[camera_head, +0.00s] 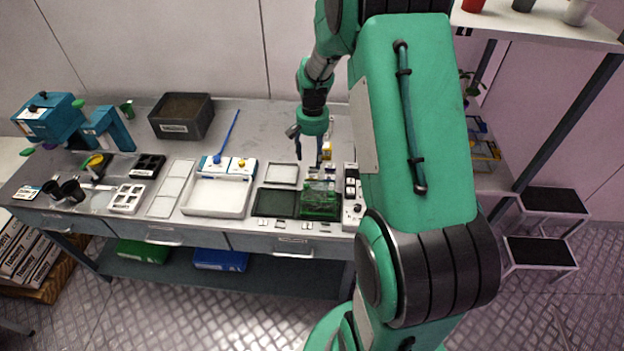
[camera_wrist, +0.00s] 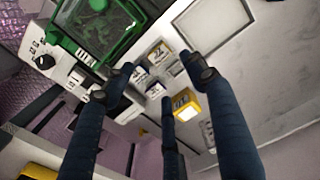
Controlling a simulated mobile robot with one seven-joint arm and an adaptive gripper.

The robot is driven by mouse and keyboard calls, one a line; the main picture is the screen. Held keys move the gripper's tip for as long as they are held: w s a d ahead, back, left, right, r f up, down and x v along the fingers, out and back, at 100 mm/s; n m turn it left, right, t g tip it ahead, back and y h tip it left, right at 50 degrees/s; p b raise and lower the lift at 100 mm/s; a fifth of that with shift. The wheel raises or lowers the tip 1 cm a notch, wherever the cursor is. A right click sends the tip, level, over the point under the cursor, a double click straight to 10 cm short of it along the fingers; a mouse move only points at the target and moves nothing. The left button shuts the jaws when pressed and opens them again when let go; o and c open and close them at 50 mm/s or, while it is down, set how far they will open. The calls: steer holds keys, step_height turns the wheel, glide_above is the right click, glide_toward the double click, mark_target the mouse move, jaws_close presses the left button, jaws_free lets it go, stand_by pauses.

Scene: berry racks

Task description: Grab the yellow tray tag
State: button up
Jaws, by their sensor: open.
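The yellow tray tag (camera_wrist: 184,106) looks like a small yellow block with a white face in the wrist view. It stands on the bench between my dark fingers, close to the middle fingertip. In the head view a small yellow patch (camera_head: 326,150) shows just right of my fingers. My gripper (camera_head: 309,160) points down over the back of the bench. In the wrist view my gripper (camera_wrist: 162,83) has its fingers spread, with nothing held. I cannot tell how far the tips are above the tag.
Small dark-labelled blocks (camera_wrist: 157,56) stand close to the tag. A green clear-lidded box (camera_head: 320,203) and a white-framed tray (camera_head: 282,173) are nearby. A white switch panel (camera_head: 351,191) is to the right. Bare bench lies behind, left of my gripper.

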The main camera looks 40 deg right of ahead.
mark_target(312, 176)
steer(key=shift+f, duration=1.9)
steer(key=shift+f, duration=0.1)
steer(key=shift+a+f+b, duration=0.2)
steer(key=shift+f+b, duration=0.55)
steer(key=shift+f, duration=1.8)
steer(key=c, duration=1.1)
